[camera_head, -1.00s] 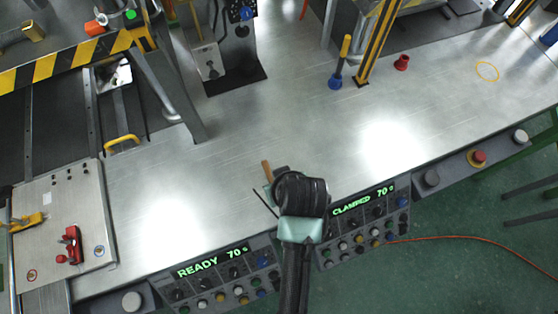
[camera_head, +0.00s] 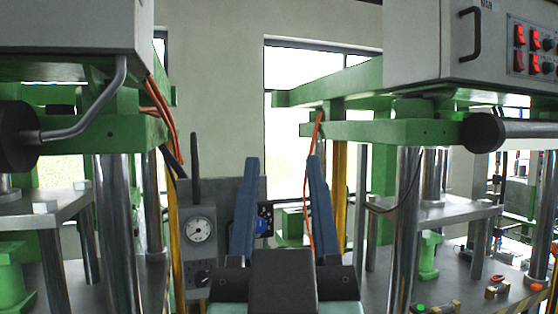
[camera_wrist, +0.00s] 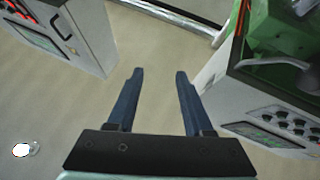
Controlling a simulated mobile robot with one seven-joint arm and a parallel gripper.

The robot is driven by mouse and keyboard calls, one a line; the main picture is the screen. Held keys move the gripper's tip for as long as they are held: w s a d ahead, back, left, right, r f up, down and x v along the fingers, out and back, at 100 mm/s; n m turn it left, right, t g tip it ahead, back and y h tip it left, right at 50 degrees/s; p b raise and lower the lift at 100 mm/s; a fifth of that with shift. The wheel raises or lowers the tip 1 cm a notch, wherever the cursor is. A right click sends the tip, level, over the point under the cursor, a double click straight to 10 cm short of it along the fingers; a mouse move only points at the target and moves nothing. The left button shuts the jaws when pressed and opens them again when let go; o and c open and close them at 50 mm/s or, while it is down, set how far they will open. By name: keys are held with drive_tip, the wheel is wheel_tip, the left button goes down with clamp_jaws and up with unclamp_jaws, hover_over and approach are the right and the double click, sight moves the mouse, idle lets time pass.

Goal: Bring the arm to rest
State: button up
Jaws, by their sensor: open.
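My gripper (camera_head: 282,170) stands upright in the lower middle of the head view, with its two blue fingers apart and pointing up. Nothing is between the fingers. In the wrist view my gripper (camera_wrist: 160,72) is also open and empty. It is clear of the machines on both sides, and neither finger touches anything.
Green-framed presses with steel columns stand at left (camera_head: 120,215) and right (camera_head: 405,220). A white control box (camera_head: 480,45) with red switches hangs at upper right. A gauge panel (camera_head: 200,231) stands behind my gripper. A window (camera_head: 300,90) is at the back.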

drive_tip(key=s+r+t, duration=0.2)
drive_tip(key=s+r, duration=0.2)
drive_tip(key=r, duration=0.1)
drive_tip(key=shift+s+a, duration=0.15)
drive_tip(key=shift+s, duration=0.1)
wheel_tip(320, 180, down, 2)
drive_tip(key=shift+a+f+b, duration=0.1)
drive_tip(key=shift+b, duration=0.95)
